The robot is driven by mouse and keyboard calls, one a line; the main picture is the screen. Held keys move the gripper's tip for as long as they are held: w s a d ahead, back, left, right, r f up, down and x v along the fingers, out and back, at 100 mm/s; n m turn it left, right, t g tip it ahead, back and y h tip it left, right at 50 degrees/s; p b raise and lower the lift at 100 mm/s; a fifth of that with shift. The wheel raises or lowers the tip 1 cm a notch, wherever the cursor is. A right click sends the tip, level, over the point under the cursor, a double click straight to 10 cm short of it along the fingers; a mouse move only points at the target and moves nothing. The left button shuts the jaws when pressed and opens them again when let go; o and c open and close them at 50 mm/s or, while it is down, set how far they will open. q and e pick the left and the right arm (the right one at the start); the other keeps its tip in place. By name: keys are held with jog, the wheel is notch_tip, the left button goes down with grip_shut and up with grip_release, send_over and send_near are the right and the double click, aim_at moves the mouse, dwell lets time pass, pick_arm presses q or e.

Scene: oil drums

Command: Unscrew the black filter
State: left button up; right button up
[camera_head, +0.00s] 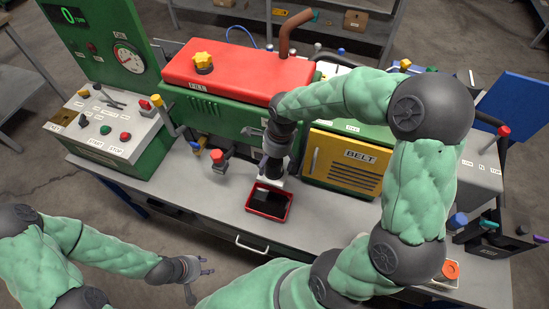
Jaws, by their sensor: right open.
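My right arm reaches over the front of the green engine (222,112) with the red top. My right gripper (268,172) points down there, just above a small red tray (283,212), and is open. The black filter cannot be told apart with certainty; dark shapes at the gripper and inside the tray blend together, and the wrist hides part of the engine's front. My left gripper (208,266) is open and empty, in front of the bench at the lower left, well away from the engine.
A yellow BELT cover (338,165) stands right of my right gripper. A control box (108,130) with buttons is on the left, under a green gauge panel (104,35). A red-topped valve (218,158) stands left of the tray. The front left of the grey bench (190,208) is clear.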

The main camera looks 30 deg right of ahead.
jog(key=c, duration=1.4)
jog(key=shift+r+n+p, duration=0.1)
jog(key=shift+n+p, duration=0.35)
jog(key=shift+n, duration=0.25)
jog(key=shift+c, duration=0.2)
jog(key=n+p, duration=0.1)
jog(key=n, duration=0.2)
jog(key=shift+g, duration=0.3)
jog(key=shift+n+p, duration=0.35)
jog(key=shift+n, duration=0.65)
